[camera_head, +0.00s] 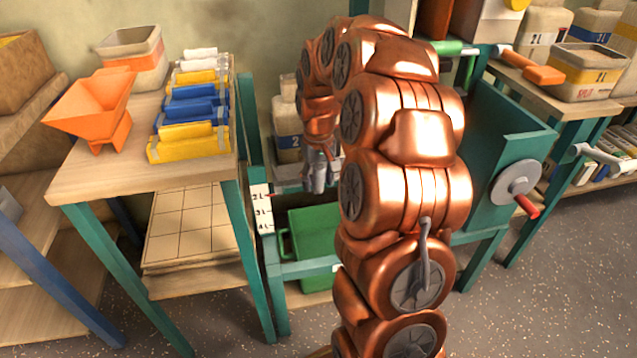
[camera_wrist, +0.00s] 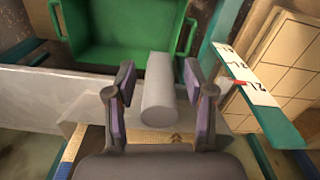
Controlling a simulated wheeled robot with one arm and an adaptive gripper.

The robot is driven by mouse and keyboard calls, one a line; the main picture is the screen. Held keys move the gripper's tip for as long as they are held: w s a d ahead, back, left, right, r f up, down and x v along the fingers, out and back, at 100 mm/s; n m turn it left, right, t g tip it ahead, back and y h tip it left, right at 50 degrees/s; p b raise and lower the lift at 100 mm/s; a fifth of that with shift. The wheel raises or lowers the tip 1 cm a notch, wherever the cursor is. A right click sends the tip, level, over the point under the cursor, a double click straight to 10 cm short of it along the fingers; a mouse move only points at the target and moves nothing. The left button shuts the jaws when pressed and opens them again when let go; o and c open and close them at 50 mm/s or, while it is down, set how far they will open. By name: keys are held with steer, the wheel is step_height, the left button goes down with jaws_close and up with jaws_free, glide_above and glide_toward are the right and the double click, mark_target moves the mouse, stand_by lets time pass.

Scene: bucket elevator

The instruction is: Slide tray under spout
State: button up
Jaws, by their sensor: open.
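A green tray (camera_head: 313,232) sits low in the green frame in the head view, partly hidden by my arm. In the wrist view the tray (camera_wrist: 108,57) is at the top, open side toward the camera, with a green loop handle (camera_wrist: 186,36) at its right end. My gripper (camera_head: 318,184) is above the tray in the head view and is open. In the wrist view a pale grey cylinder (camera_wrist: 158,92) lies between the spread fingers, with gaps on both sides. I cannot tell whether it is the spout.
A white scale marked in litres (camera_head: 262,210) with a red pointer is on the frame's left post. A crank wheel (camera_head: 515,183) with a red handle is on the right. A left bench (camera_head: 90,178) carries an orange funnel (camera_head: 92,105) and several yellow and blue items.

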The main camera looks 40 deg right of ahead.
steer(key=shift+f, duration=0.3)
steer(key=shift+c, duration=0.4)
jaws_close()
